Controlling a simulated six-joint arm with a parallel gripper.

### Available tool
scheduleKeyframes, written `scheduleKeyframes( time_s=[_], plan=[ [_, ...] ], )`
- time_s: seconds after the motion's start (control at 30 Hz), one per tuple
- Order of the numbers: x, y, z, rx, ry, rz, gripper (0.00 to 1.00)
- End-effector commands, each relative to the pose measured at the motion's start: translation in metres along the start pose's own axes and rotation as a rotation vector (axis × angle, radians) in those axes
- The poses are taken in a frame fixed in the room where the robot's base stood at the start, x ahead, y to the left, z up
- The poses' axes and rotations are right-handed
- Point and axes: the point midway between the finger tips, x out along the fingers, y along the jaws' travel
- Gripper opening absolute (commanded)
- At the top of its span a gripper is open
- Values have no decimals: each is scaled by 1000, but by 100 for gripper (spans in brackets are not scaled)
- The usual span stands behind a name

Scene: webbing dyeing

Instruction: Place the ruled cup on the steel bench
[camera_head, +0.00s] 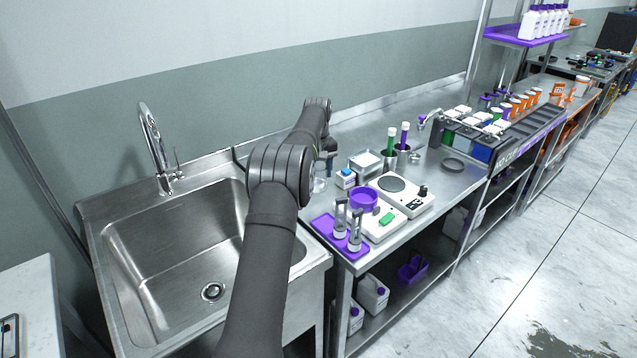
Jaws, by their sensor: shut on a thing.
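My arm reaches over the sink's right side to the bench's left end. My gripper (326,168) points down there, small and partly hidden behind my arm's joint. It is shut on a clear cup (319,184), which shows just below it; this looks like the ruled cup, though its markings are too small to read. The cup's left side is hidden by my arm. I cannot tell whether its base touches the surface. The steel bench (460,180) runs from the sink toward the back right.
The sink (150,250) with a tall tap (155,150) is left of my arm. Near the cup stand a small box with a blue top (345,179), a purple dish (363,199), a white scale (412,201) and a purple tray (328,226). The bench's front strip is partly clear.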

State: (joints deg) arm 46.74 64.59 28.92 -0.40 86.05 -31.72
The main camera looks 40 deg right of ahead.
Motion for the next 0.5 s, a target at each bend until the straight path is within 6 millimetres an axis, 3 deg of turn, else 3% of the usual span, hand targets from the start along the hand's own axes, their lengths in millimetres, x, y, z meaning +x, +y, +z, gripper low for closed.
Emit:
scheduleKeyframes(
  time_s=[0.37,0.5],
  plan=[
    [39,-2,-1,0,-2,-1,30],
    [41,-2,-1,0,0,0,30]
  ],
)
